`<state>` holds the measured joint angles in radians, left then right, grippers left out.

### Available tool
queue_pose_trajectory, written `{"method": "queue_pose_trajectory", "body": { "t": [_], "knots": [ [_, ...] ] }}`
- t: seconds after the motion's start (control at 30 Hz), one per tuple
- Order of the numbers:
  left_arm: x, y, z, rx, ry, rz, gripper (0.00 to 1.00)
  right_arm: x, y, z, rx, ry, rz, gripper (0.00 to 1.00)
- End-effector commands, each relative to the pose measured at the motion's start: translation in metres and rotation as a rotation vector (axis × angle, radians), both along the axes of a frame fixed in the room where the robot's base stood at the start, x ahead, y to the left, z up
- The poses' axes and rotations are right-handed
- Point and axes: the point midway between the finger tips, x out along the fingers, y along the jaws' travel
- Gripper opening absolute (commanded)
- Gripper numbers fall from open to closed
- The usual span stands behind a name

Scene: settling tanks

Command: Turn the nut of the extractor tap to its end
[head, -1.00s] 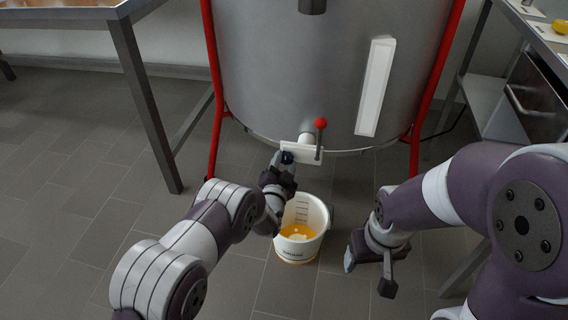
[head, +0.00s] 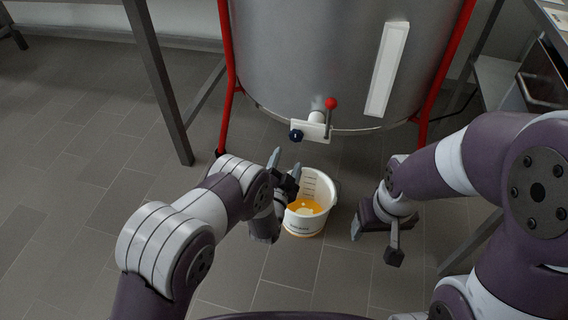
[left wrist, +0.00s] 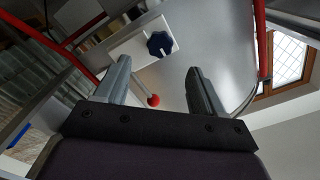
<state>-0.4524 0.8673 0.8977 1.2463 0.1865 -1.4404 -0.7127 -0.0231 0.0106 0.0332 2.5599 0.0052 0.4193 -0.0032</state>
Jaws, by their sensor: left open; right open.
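The extractor tap (head: 311,130) is a white block low on the front of the steel drum. Its nut (head: 296,136) is a dark blue knob on the tap's left end, and a lever with a red ball (head: 331,103) stands up at its right. My left gripper (head: 286,158) is open and empty, below and left of the nut and apart from it. In the left wrist view the nut (left wrist: 160,44) shows beyond the open fingers, between their tips. My right gripper (head: 374,240) is open and empty, low to the right of the bucket.
A white bucket (head: 319,190) with yellow-orange liquid stands on the floor below the tap, close to my left gripper. Red legs (head: 226,90) hold the drum (head: 300,60). A table leg (head: 160,85) is at the left, and a bench with a drawer at the right.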

Motion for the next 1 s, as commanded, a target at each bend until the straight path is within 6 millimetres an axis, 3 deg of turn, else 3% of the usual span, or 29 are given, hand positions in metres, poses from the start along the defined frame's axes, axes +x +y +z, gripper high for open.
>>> {"method": "queue_pose_trajectory", "body": {
  "t": [0.1,0.23,0.8,0.87,0.93,1.0],
  "knots": [
    [-0.024,0.006,0.002,0.003,0.002,0.0,0.69,0.0,0.0,0.013,0.0,0.0,0.0,0.68],
    [-0.036,0.01,0.0,0.001,0.001,0.0,0.69,0.0,0.0,0.015,0.0,0.0,0.0,0.68],
    [-0.039,0.011,-0.003,-0.016,0.016,0.0,0.69,0.0,0.0,0.014,0.0,0.0,0.0,0.68],
    [-0.04,0.01,-0.018,-0.034,0.098,0.0,0.69,0.0,0.0,0.014,0.0,0.0,0.0,0.68],
    [-0.055,0.014,-0.057,-0.04,0.298,0.004,0.69,0.0,0.0,0.014,0.0,0.0,0.0,0.68],
    [-0.084,0.022,-0.097,-0.043,0.605,0.034,0.69,0.0,0.0,0.015,0.0,0.0,0.0,0.68]
  ]
}}
